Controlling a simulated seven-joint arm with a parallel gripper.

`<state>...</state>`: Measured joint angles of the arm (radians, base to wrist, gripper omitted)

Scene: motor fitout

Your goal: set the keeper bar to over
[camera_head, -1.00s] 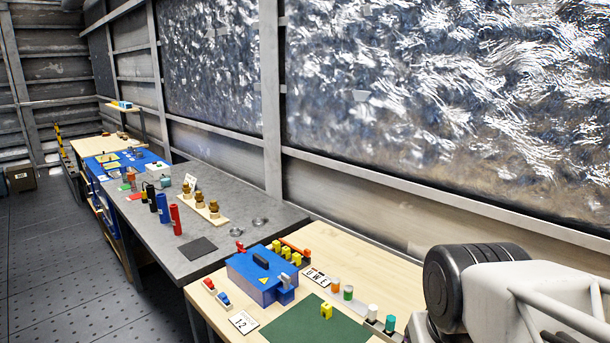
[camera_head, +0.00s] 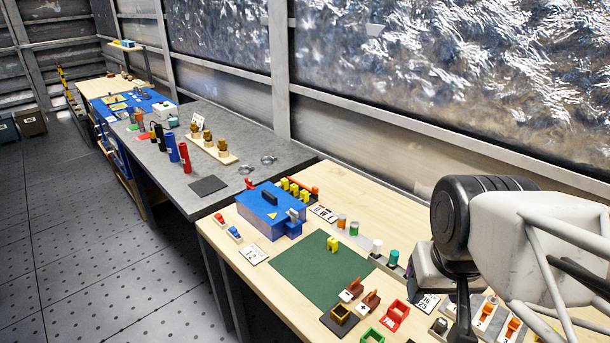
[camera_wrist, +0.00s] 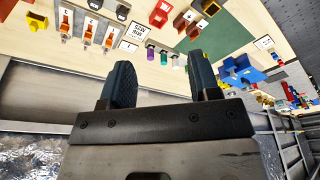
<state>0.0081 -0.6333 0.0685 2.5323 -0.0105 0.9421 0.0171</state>
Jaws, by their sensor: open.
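My gripper (camera_wrist: 162,72) is open and empty in the wrist view, its two dark fingers apart above the wooden bench. No part named keeper bar can be picked out for certain. A low bar with an orange-red end (camera_head: 314,190) lies by a row of yellow pieces (camera_head: 293,188) behind the blue box (camera_head: 262,212), and may be it. Its exact position is too small to tell. The blue box has a black handle on top and also shows in the wrist view (camera_wrist: 238,70). My gripper is well to the right of these, touching nothing visible.
A green mat (camera_head: 305,268) with one yellow block (camera_head: 332,244) lies in front of the blue box. Coloured cylinders (camera_head: 376,246), a red holder (camera_head: 395,316) and orange-handled switches (camera_head: 513,326) stand toward my arm. A grey table (camera_head: 225,165) adjoins on the left.

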